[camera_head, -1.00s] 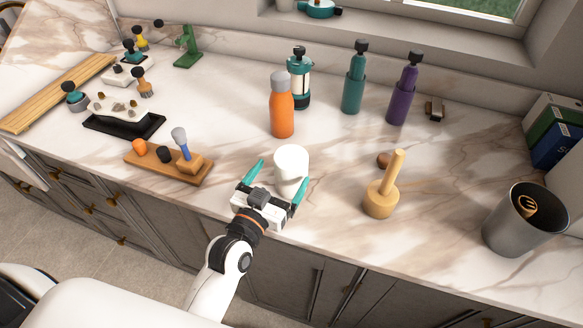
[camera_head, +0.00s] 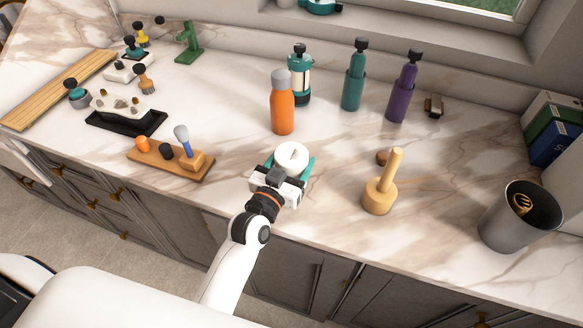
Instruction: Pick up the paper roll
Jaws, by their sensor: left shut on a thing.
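The white paper roll (camera_head: 292,156) is near the front edge of the marble counter, its round top facing up toward the camera. My left gripper (camera_head: 291,167) comes in from the front with its teal fingers on either side of the roll, shut on it. The lower part of the roll is hidden behind the gripper body. I cannot tell whether the roll is clear of the counter. My right gripper is not in view.
An orange bottle (camera_head: 282,105) stands behind the roll. A wooden board with a brush (camera_head: 170,160) lies to the left. The marble counter (camera_head: 330,160) between roll and peg stand is clear.

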